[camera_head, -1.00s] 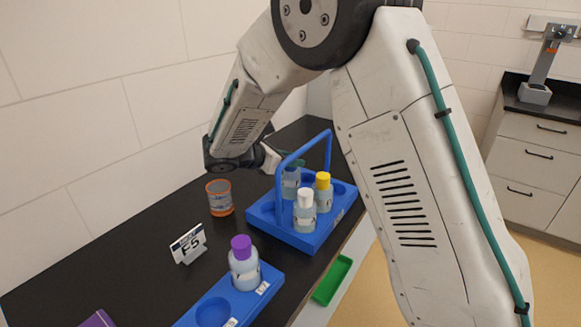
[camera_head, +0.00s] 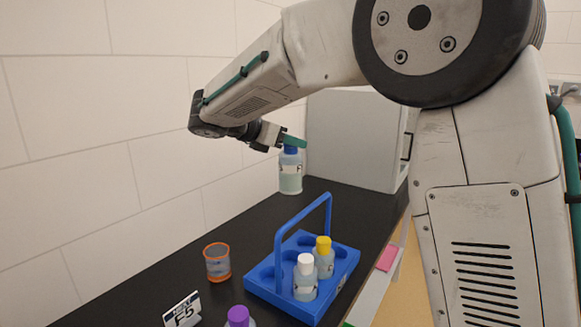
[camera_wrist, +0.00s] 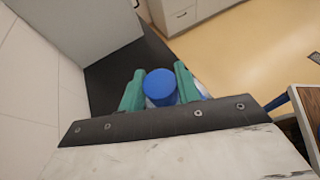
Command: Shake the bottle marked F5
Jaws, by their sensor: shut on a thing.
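My gripper (camera_head: 293,140) has green fingers and is shut on a blue-capped bottle (camera_head: 290,178). The bottle is clear with pale contents and a white label; the label's full marking is too small to read. It hangs upright in the air above the black counter, higher than the blue carrier. In the wrist view its blue cap (camera_wrist: 160,87) sits between the two green fingers (camera_wrist: 160,88). A small sign (camera_head: 183,311) reading "NEXT F5" stands on the counter at the lower middle.
A blue carrier (camera_head: 255,282) with an upright handle holds a white-capped bottle (camera_head: 305,278) and a yellow-capped bottle (camera_head: 324,258). An orange-rimmed beaker (camera_head: 217,263) stands left of it. A purple-capped bottle (camera_head: 238,317) is at the bottom edge. A grey cabinet (camera_head: 350,140) stands behind.

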